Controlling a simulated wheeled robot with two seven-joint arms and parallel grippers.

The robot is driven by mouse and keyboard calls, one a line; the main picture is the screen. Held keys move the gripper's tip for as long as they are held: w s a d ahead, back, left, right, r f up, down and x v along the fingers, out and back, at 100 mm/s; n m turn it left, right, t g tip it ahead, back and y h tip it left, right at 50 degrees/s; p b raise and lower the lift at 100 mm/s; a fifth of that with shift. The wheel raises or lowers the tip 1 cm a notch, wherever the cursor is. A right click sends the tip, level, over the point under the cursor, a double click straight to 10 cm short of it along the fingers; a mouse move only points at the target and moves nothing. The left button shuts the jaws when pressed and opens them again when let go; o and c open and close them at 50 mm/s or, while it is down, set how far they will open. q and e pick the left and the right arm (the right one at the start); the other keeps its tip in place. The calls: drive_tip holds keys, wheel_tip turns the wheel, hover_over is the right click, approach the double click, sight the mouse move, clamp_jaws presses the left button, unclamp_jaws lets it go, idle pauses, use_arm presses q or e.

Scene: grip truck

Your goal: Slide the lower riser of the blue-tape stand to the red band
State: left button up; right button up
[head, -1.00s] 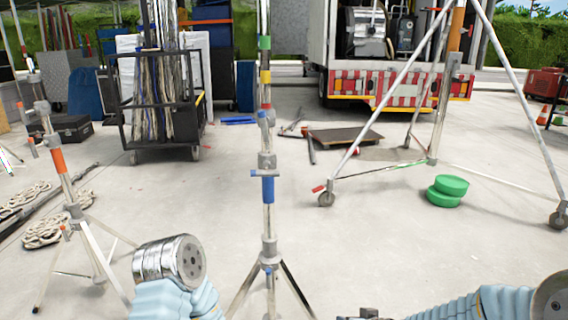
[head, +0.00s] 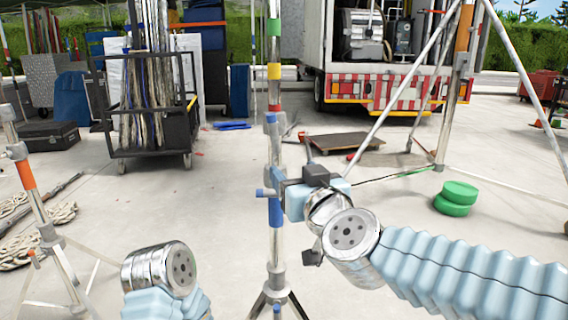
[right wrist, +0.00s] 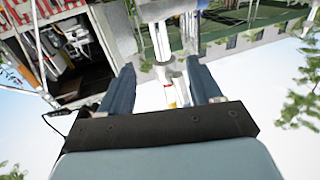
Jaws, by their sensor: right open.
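The blue-tape stand (head: 276,240) stands upright in the middle of the head view, with blue tape around its lower tube. Green, yellow and red bands (head: 274,107) sit higher on its pole, red lowest. A collar with a blue knob (head: 270,122) is just below the red band. My right gripper (head: 286,184) is at the stand's lower collar, just above the blue tape, and partly hides it. In the right wrist view its two fingers (right wrist: 163,92) are apart, with the pole showing between and beyond them. Contact cannot be told. My left gripper is out of view; only its arm shows.
An orange-tape stand (head: 27,175) is at the left, near coiled rope. A cart of poles (head: 188,125) and a truck (head: 385,85) stand behind. A large tripod (head: 462,60) and green discs (head: 456,197) are at the right. Floor around the stand is mostly clear.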

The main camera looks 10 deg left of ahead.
drive_tip(key=p+x, duration=0.1)
drive_tip(key=x, duration=1)
drive_tip(key=shift+w+a+r, duration=0.15)
drive_tip(key=shift+w+a, duration=0.05)
drive_tip(key=shift+w, duration=0.1)
drive_tip(key=shift+w+a+p, duration=0.3)
drive_tip(key=shift+w+p, duration=0.05)
drive_tip(key=shift+w, duration=0.2)
drive_tip(key=shift+w+a+f, duration=0.15)
drive_tip(key=shift+w+f, duration=0.05)
drive_tip(key=shift+f, duration=0.05)
drive_tip(key=shift+r, duration=0.1)
clamp_jaws()
drive_tip(key=shift+r, duration=0.1)
